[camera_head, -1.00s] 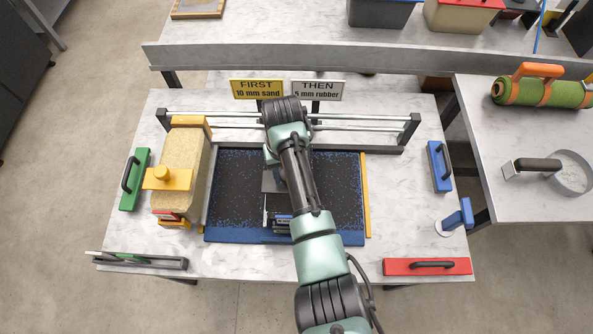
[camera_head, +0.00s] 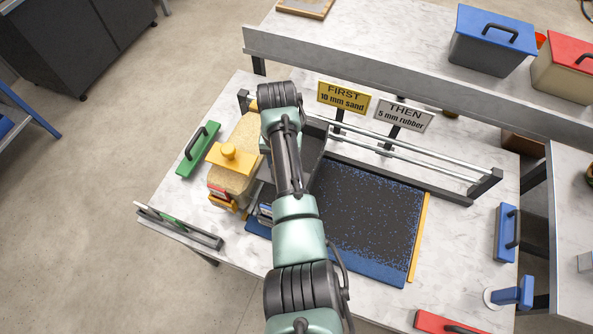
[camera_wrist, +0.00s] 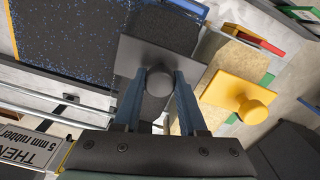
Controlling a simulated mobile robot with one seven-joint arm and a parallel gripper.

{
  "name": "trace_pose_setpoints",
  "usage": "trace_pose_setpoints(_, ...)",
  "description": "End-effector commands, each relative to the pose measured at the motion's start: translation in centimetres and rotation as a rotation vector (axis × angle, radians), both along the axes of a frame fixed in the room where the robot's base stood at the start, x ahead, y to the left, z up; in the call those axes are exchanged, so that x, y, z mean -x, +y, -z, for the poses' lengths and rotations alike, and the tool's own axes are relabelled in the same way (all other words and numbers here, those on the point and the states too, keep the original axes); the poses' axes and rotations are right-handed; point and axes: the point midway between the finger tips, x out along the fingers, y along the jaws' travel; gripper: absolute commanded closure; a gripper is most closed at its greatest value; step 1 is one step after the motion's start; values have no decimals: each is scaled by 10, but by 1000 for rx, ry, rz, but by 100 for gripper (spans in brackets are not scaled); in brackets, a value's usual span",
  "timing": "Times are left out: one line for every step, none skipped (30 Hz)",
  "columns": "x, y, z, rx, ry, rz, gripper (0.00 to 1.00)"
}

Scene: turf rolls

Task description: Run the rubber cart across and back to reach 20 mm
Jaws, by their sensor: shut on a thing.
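My gripper (camera_wrist: 158,84) is shut on the round dark knob of the dark grey rubber cart (camera_wrist: 135,57). In the head view the cart (camera_head: 313,152) shows only partly beside my arm, which hides my fingers. The cart is at the left end of the black, blue-speckled bed (camera_head: 370,213), next to the yellow-topped sand cart (camera_head: 230,158). The bed also shows in the wrist view (camera_wrist: 70,35).
Two rails (camera_head: 400,160) run behind the bed. Signs read "FIRST 10 mm sand" (camera_head: 343,97) and "THEN 5 mm rubber" (camera_head: 404,117). The bed's right part is clear.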

Motion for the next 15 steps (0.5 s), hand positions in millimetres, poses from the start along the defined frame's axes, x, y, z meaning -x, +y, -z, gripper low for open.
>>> trace_pose_setpoints(-3, 4, -1, -2, -7, -3, 100)
trace_pose_setpoints(-3, 6, -1, -2, -7, -3, 100)
trace_pose_setpoints(-4, 7, -1, -2, -7, -2, 100)
trace_pose_setpoints(-4, 8, -2, -3, -7, -2, 100)
trace_pose_setpoints(-4, 9, -2, -3, -7, -2, 100)
trace_pose_setpoints(-5, 10, -2, -3, -7, -1, 100)
trace_pose_setpoints(-5, 10, -2, -3, -7, -1, 100)
trace_pose_setpoints(-5, 11, -2, -3, -7, -1, 100)
trace_pose_setpoints(-5, 11, -2, -4, -8, -1, 100)
trace_pose_setpoints(-5, 11, -2, -4, -8, -1, 100)
trace_pose_setpoints(-5, 11, -2, -4, -8, -1, 100)
trace_pose_setpoints(-5, 12, -2, -5, -8, -1, 100)
trace_pose_setpoints(-5, 12, -3, -5, -9, -1, 100)
trace_pose_setpoints(-5, 12, -3, -5, -9, -1, 100)
trace_pose_setpoints(-5, 12, -3, -5, -9, -1, 100)
